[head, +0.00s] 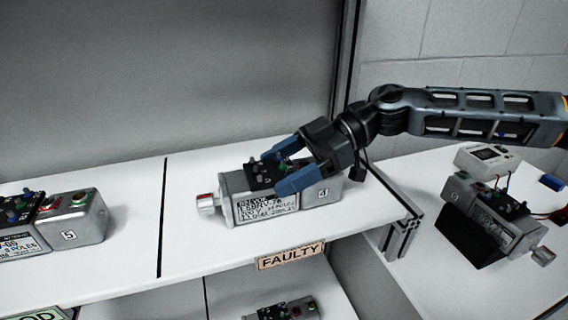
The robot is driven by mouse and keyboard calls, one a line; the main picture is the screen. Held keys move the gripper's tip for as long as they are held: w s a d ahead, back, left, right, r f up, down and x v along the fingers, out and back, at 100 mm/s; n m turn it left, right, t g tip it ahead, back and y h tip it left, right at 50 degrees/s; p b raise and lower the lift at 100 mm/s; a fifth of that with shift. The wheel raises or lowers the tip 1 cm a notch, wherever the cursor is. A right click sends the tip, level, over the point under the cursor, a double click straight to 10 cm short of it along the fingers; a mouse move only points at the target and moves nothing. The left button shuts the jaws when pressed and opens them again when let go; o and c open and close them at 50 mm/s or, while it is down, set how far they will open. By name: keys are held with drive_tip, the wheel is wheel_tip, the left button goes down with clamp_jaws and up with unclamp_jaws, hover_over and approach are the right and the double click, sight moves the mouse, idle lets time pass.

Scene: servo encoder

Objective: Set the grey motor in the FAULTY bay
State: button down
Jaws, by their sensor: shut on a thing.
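The grey motor (230,203) is in the bay above the FAULTY label (291,255), on the right part of the upper white shelf. Its shaft end points left and its printed label faces the front. My gripper (279,171) comes in from the right and is shut on this motor, with its blue fingers over the top part. The motor appears to rest on the shelf, though its underside contact is hard to make out. The fingers hide part of its top.
A black line (162,220) divides the upper shelf (130,255). Another motor (80,222), marked 5, lies left of it. A lower shelf holds one more motor (284,309). At right, a motor (490,220) sits on a black stand beside a white device (488,157).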

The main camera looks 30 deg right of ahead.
unclamp_jaws()
drive_tip(key=shift+d, duration=0.1)
drive_tip(key=b+v, duration=0.1)
drive_tip(key=v, duration=1.1)
drive_tip(key=shift+s, duration=0.15)
